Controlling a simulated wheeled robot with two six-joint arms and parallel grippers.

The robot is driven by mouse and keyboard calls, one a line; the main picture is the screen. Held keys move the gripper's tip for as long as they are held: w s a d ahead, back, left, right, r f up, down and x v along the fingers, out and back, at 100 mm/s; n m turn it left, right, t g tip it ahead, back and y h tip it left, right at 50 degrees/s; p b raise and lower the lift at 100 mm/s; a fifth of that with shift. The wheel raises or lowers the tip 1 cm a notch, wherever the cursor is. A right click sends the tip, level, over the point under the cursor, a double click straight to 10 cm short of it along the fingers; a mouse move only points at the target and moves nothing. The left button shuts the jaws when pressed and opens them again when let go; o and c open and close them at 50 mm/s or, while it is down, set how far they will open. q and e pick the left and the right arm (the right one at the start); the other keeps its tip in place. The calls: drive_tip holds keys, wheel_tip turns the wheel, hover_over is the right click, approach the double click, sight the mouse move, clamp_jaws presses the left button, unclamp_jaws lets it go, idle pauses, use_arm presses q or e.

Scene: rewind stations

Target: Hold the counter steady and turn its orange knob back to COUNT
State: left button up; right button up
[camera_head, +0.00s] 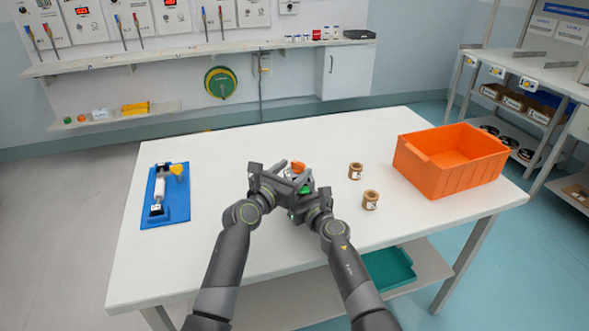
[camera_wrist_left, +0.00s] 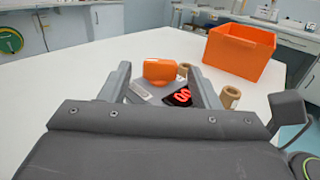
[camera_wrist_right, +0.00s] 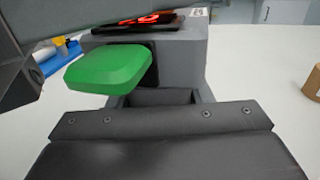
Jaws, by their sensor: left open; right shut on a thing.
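The counter is a grey box (camera_wrist_right: 185,60) on the white table, with a red lit display (camera_wrist_left: 178,97), an orange knob (camera_wrist_left: 160,71) on top and a green knob (camera_wrist_right: 108,68) on its side. The orange knob also shows in the head view (camera_head: 297,167). My left gripper (camera_wrist_left: 162,88) is open, with its fingers either side of the orange knob and not closed on it. My right gripper (camera_wrist_right: 160,97) is shut on the counter's lower body, below the green knob. My grippers hide much of the counter in the head view. The knob's setting cannot be read.
Two brown spools (camera_head: 355,171) (camera_head: 370,200) stand right of the counter. An orange bin (camera_head: 450,165) is at the table's right end. A blue board with a white roller and yellow part (camera_head: 172,205) lies at the left. The table between is clear.

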use_arm(q)
drive_tip(key=shift+w+d, duration=0.35)
drive_tip(key=shift+w, duration=0.25)
drive_tip(key=c, duration=1)
